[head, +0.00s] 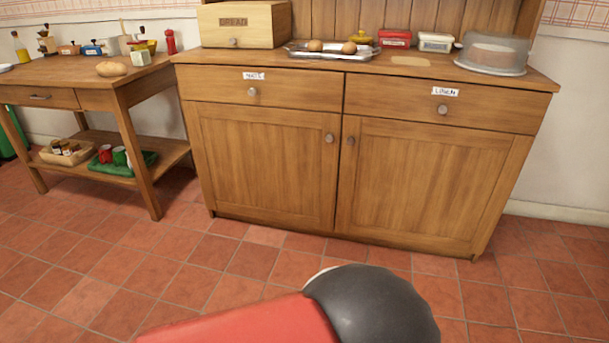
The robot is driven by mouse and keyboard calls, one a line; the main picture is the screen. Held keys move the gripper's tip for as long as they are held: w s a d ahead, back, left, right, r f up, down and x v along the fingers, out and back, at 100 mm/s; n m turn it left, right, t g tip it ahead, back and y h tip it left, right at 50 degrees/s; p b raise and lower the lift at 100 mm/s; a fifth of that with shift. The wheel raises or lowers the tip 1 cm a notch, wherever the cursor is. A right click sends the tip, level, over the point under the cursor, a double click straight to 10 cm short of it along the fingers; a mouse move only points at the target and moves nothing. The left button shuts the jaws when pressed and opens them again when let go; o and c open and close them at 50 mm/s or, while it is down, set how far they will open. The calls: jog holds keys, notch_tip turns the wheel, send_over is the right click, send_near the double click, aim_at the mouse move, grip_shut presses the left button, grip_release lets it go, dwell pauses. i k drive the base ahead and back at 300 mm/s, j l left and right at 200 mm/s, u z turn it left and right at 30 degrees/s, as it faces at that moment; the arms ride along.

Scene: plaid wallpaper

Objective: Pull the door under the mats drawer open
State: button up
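A wooden sideboard (345,97) stands ahead with two drawers over two doors. The left drawer (300,92) has a small white label (254,76), too blurred to read surely but it may say MATS. The right drawer (470,112) is labelled LINEN. The left door (262,165), under the left drawer, is shut, with a round grey knob (329,138) at its upper right. The right door (425,185) is shut too, its knob (350,141) at its upper left. My gripper is out of view; only a red and black part of my arm shows at the bottom.
On the sideboard are a bread box (268,23), a metal tray (333,56) with brown round items, tins and a covered cake stand (493,55). A wooden side table (62,73) stands left. The tiled floor (262,262) before the doors is clear apart from my arm.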

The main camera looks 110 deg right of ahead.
aim_at(280, 165)
jog(key=z, duration=3.7)
jog(key=i+j+z, duration=0.1)
jog(key=i+j, duration=0.9)
jog(key=i, duration=0.1)
